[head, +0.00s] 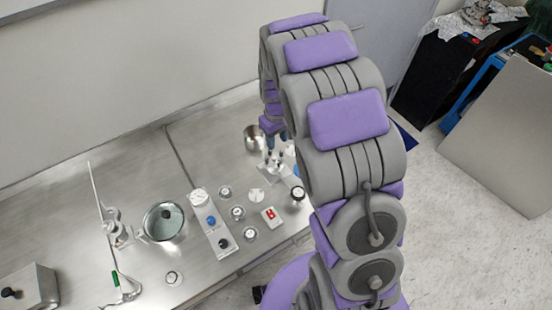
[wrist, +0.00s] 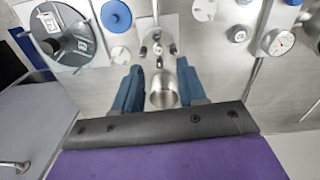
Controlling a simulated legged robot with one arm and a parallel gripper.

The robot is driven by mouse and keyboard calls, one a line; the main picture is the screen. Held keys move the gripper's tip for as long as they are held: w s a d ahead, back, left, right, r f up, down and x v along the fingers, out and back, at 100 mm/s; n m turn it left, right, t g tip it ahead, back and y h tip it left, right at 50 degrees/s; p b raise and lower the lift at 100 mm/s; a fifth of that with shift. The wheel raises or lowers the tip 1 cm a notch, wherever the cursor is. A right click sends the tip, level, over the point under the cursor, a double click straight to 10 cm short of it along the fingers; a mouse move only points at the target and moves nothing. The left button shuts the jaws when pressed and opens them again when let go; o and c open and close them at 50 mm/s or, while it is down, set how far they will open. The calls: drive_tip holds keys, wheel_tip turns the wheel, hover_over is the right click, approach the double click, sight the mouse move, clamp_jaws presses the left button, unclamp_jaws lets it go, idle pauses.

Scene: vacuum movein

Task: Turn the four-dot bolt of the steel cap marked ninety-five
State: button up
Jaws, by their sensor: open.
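My gripper (wrist: 160,68) is open, its two blue fingers apart, pointing down over the bench. It also shows in the head view (head: 277,140), partly behind my arm. In the wrist view a steel fitting with several small bolts (wrist: 157,38) lies just beyond the fingertips. It appears in the head view (head: 275,164) below the gripper. A shiny steel cup (wrist: 162,90) shows in the gap between the fingers, with no visible grip on it; in the head view a steel cup (head: 253,138) stands left of the gripper. The ninety-five mark and bolt dots are too small to read.
Round gauges and knobs (head: 238,212) and a white panel with a blue knob (head: 207,222) stand left of the fitting. A dark disc (wrist: 62,32) is upper left in the wrist view. The back left bench is clear.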

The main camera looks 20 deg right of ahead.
hover_over(279, 161)
drive_tip(key=d, duration=0.1)
wheel_tip(279, 161, down, 6)
drive_tip(key=r, duration=0.1)
drive_tip(key=f, duration=0.2)
drive_tip(key=a+f, duration=0.1)
drive_tip(key=f, duration=0.1)
drive_tip(key=a+f, duration=0.1)
drive_tip(key=f, duration=0.1)
drive_tip(key=shift+s+a+f, duration=0.1)
drive_tip(key=shift+a+f, duration=0.05)
drive_tip(key=shift+a, duration=0.1)
drive_tip(key=shift+d+f, duration=0.25)
drive_tip(key=shift+d, duration=1)
drive_tip(key=shift+c, duration=0.3)
drive_tip(key=shift+a, duration=0.9)
drive_tip(key=c, duration=0.6)
drive_tip(key=shift+d, duration=0.1)
clamp_jaws()
drive_tip(key=shift+d, duration=0.25)
